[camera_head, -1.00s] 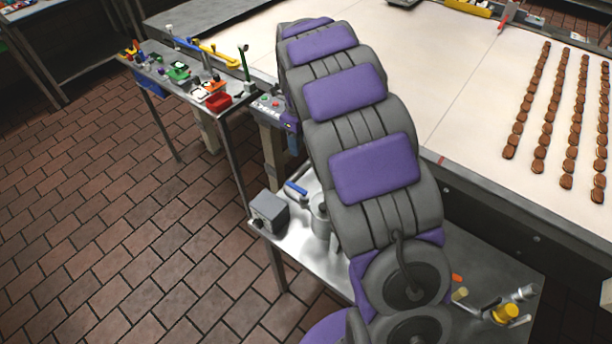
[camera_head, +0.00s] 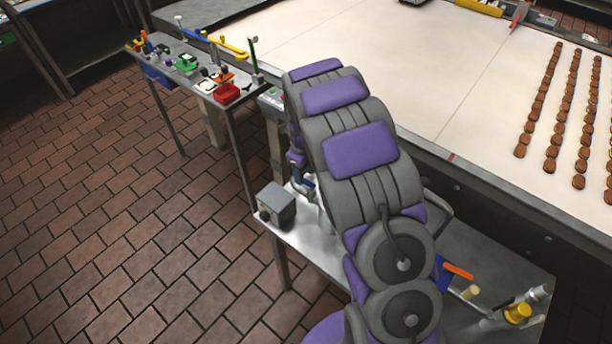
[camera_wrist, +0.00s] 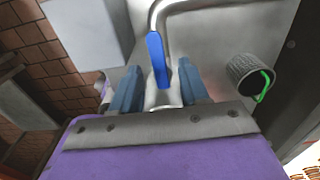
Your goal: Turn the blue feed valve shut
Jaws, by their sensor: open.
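The blue feed valve handle (camera_wrist: 156,55) shows in the wrist view as a blue lever at the end of a bent silver pipe (camera_wrist: 185,5). My gripper (camera_wrist: 159,72) is open, with one blue-grey finger on each side of the handle's lower end. A gap shows between the handle and each finger, so I see no grip on it. In the head view a small part of the blue handle (camera_head: 309,184) shows beside my gripper (camera_head: 299,177), above the steel side table. My arm hides most of the valve there.
A grey box (camera_head: 277,206) stands on the steel table (camera_head: 310,240), left of the valve. A knurled grey cylinder with a green strip (camera_wrist: 248,76) is right of my gripper. An orange handle (camera_head: 458,270) and yellow-topped fittings (camera_head: 517,312) are at the table's right.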

